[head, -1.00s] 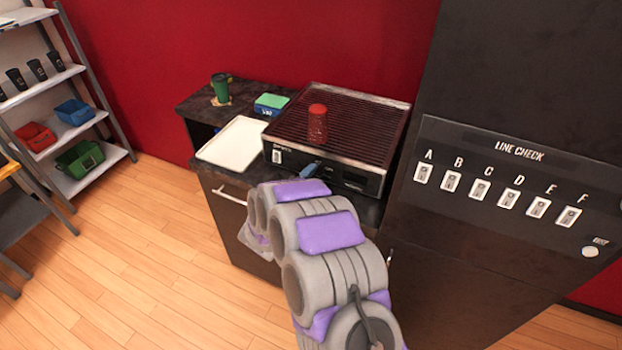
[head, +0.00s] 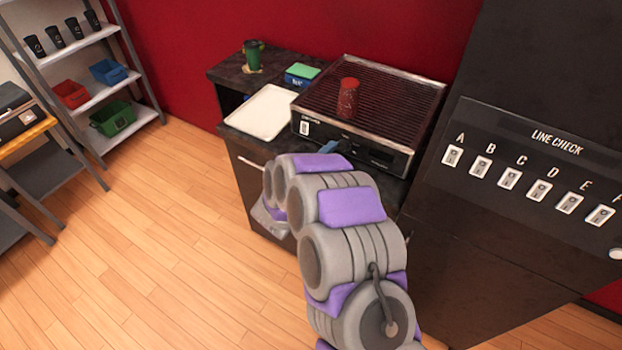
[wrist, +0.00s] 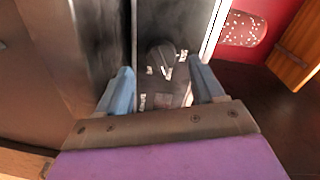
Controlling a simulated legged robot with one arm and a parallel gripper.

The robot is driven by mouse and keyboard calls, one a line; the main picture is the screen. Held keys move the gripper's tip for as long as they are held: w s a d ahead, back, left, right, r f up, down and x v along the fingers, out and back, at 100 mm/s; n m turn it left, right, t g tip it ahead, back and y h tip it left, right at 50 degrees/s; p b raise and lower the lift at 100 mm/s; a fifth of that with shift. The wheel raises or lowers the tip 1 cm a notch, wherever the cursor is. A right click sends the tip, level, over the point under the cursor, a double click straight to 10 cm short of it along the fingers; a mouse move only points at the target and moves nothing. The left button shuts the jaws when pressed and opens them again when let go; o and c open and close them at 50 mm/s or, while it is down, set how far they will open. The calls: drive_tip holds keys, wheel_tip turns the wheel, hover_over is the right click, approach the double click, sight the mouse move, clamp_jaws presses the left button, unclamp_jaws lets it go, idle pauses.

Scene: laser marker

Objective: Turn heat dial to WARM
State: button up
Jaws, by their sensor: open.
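The heat dial (wrist: 162,56) is a round black knob on the dark front panel (wrist: 180,22) in the wrist view, with small pale markings around it. A pale mark shows at its lower edge, but I cannot read its setting. My gripper (wrist: 161,68) is open, with one blue finger on each side of the dial. I cannot tell whether the fingers touch it. In the head view, the ribbed grill (head: 380,95) stands on the dark counter. A blue fingertip (head: 329,148) shows at its front panel; my arm hides most of the gripper there.
A red shaker (head: 348,97) stands on the grill. A white tray (head: 262,112), green-topped box (head: 301,75) and green cup (head: 254,55) are to its left. A black LINE CHECK switch panel (head: 530,135) stands at right. Open wooden floor (head: 150,235) lies at left.

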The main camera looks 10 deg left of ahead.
drive_tip(key=f+p+v, duration=0.1)
drive_tip(key=v, duration=1.2)
drive_tip(key=shift+s+r+p, duration=0.3)
drive_tip(key=shift+r+p, duration=0.1)
drive_tip(key=shift+a, duration=0.2)
